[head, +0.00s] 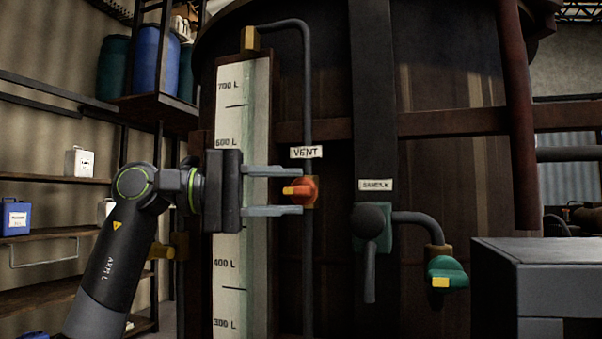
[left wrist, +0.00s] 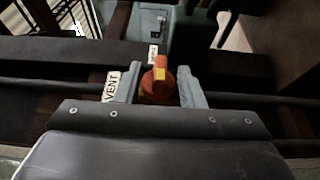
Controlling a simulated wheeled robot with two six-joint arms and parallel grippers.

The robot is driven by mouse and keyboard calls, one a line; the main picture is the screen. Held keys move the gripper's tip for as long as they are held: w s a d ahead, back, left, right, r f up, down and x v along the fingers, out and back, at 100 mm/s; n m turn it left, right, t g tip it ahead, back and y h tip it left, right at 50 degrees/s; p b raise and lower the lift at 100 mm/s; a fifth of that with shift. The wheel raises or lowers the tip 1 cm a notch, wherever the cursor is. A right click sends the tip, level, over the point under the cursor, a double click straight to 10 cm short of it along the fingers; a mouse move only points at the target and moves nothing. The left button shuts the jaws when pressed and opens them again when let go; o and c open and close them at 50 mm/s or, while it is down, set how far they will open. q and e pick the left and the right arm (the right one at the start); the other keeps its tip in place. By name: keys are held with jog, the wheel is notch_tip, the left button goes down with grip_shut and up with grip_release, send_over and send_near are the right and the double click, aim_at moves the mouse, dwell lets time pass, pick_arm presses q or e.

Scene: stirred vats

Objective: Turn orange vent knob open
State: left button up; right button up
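The orange vent knob (head: 306,190) sits on the grey vertical pipe just below the VENT label (head: 306,152). Its yellow-marked handle points left in the head view. My left gripper (head: 301,190) comes from the left with its fingers apart, one above and one below the knob. In the left wrist view, the knob (left wrist: 158,84) lies between the two open fingers (left wrist: 160,85), with gaps on both sides. The fingers do not appear to press on it. My right gripper is not in view.
Right of the knob are the SAMPLE label (head: 376,185), a dark lever handle (head: 370,235) and a green knob (head: 446,273) on a bent pipe. A level scale (head: 229,290) stands behind my left gripper. A grey box shape (head: 545,285) fills the lower right.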

pick_arm(q)
jog(key=shift+w+d+p, duration=0.15)
jog(key=shift+d+p, duration=0.25)
jog(key=shift+d, duration=0.75)
grip_shut()
